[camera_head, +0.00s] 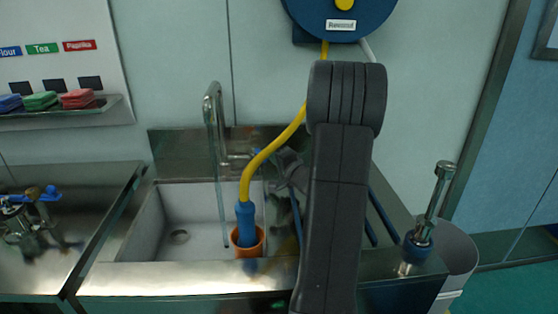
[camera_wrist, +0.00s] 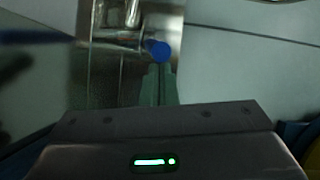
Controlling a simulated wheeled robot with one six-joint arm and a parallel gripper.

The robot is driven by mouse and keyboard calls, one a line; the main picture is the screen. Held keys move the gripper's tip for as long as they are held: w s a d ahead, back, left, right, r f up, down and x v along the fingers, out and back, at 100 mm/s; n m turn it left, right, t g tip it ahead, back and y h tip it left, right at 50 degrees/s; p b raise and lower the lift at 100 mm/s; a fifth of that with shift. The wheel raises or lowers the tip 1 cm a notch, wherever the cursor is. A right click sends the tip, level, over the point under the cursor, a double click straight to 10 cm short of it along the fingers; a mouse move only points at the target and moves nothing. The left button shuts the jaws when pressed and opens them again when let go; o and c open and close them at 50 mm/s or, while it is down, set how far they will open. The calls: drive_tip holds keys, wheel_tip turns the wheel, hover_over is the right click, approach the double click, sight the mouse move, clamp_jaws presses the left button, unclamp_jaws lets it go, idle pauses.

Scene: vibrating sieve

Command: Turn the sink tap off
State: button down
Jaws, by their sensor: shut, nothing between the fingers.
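The chrome sink tap (camera_head: 213,100) stands at the back of the sink (camera_head: 150,215) in the head view. A thin, pale, stream-like column (camera_head: 221,195) runs from its spout down to the basin. In the wrist view the tap's metal body (camera_wrist: 122,38) lies at top left, with a round blue knob (camera_wrist: 160,50) at its right end. My gripper (camera_wrist: 158,70) is shut and empty, its fingertips right by the knob; I cannot tell whether they touch. In the head view my gripper is mostly hidden behind my arm and the yellow hose.
A yellow hose (camera_head: 270,148) drops from a blue reel (camera_head: 342,20) to a blue nozzle (camera_head: 245,222) in an orange cup (camera_head: 257,247) at the sink's front right. A chrome fixture (camera_head: 433,205) stands on the right. A shelf (camera_head: 70,108) holds coloured items at left.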

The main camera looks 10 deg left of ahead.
sight(266, 161)
drive_tip(key=shift+a+f, duration=0.1)
idle(0.3)
drive_tip(key=b, duration=0.2)
drive_tip(key=s+a+b, duration=0.1)
drive_tip(key=shift+f+b, duration=0.2)
drive_tip(key=shift+b, duration=0.2)
drive_tip(key=shift+s+a+r+b, duration=0.1)
drive_tip(key=shift+s+a+b, duration=0.35)
drive_tip(key=shift+b, duration=0.75)
drive_tip(key=shift+w+a+r, duration=0.1)
drive_tip(key=shift+a, duration=0.05)
